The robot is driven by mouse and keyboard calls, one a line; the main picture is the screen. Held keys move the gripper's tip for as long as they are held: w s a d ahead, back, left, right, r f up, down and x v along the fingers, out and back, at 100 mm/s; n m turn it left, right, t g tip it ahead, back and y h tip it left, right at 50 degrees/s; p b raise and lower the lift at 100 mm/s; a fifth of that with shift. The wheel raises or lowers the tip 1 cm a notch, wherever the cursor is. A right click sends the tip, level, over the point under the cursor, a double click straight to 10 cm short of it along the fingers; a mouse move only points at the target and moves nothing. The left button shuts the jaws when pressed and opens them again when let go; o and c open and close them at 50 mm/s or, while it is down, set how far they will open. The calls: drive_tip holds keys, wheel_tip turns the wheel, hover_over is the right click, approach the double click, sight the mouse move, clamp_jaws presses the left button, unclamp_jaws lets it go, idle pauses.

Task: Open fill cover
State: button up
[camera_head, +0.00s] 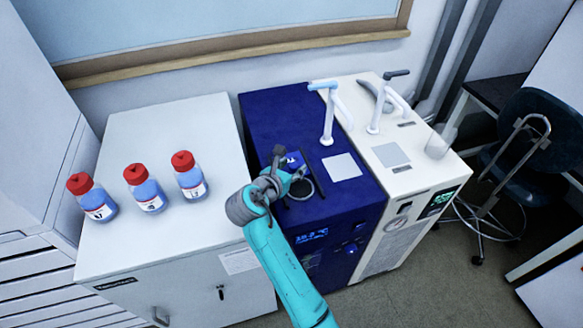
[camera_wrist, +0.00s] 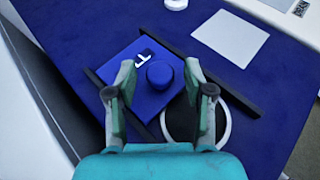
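The fill cover (camera_wrist: 136,62) is a blue square plate with a round blue knob (camera_wrist: 160,75) and a dark-and-white label. It lies between two dark rails on top of the dark blue machine (camera_head: 270,110). A round black opening with a pale ring (camera_wrist: 226,126) shows beside the plate, at its lower right in the wrist view. The ring also shows in the head view (camera_head: 303,199). My gripper (camera_wrist: 159,65) is open, its fingers on either side of the knob with visible gaps. In the head view my gripper (camera_head: 287,165) partly hides the cover.
Three red-capped blue bottles (camera_head: 146,189) stand on the white cabinet (camera_head: 180,120) at left. A pale tap-like arm (camera_head: 329,118) rises behind a pale square pad (camera_head: 342,167) on the blue machine. A white machine (camera_head: 417,175) with a beaker (camera_head: 440,142) stands at right.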

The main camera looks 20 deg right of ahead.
drive_tip(key=v, duration=1.2)
idle(0.6)
